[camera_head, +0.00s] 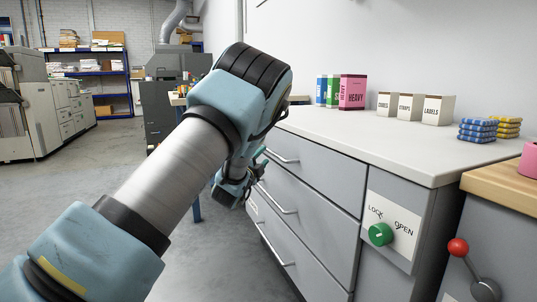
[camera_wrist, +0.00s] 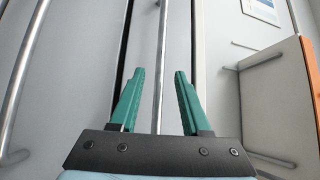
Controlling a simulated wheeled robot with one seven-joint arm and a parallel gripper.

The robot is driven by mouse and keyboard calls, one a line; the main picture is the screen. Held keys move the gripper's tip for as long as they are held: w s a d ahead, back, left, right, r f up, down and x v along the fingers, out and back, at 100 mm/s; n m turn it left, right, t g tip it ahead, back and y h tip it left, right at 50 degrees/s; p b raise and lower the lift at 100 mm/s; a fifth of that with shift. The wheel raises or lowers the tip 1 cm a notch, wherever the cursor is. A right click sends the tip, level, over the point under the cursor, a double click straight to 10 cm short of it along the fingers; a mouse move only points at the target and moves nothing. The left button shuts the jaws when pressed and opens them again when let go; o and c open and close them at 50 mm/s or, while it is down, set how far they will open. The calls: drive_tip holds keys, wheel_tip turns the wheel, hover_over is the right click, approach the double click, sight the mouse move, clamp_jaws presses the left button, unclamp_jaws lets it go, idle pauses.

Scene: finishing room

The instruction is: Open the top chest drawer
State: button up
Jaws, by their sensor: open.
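The grey chest's top drawer (camera_head: 316,168) looks shut, its front flush with the chest. Its bar handle (camera_head: 283,157) is partly hidden behind my arm. My gripper (camera_head: 261,162) is at the left end of this handle, mostly hidden by my wrist. In the wrist view my gripper (camera_wrist: 159,85) is open, with its two green fingers apart. A metal bar handle (camera_wrist: 162,50) runs between them, with a gap on each side, closer to the left finger. The middle handle (camera_head: 276,199) and bottom handle (camera_head: 275,243) sit below.
A lock panel (camera_head: 391,230) with a green knob (camera_head: 380,234) is right of the drawers. A red-tipped lever (camera_head: 458,248) stands further right. Boxes (camera_head: 409,106) and folded cloths (camera_head: 478,130) lie on the white counter (camera_head: 352,132). The floor (camera_head: 85,185) at left is clear.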

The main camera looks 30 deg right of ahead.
sight(269, 151)
drive_tip(key=x, duration=0.5)
drive_tip(key=shift+w+d+b, duration=0.25)
drive_tip(key=shift+w+b, duration=0.05)
drive_tip(key=shift+c, duration=0.2)
clamp_jaws()
idle(1.0)
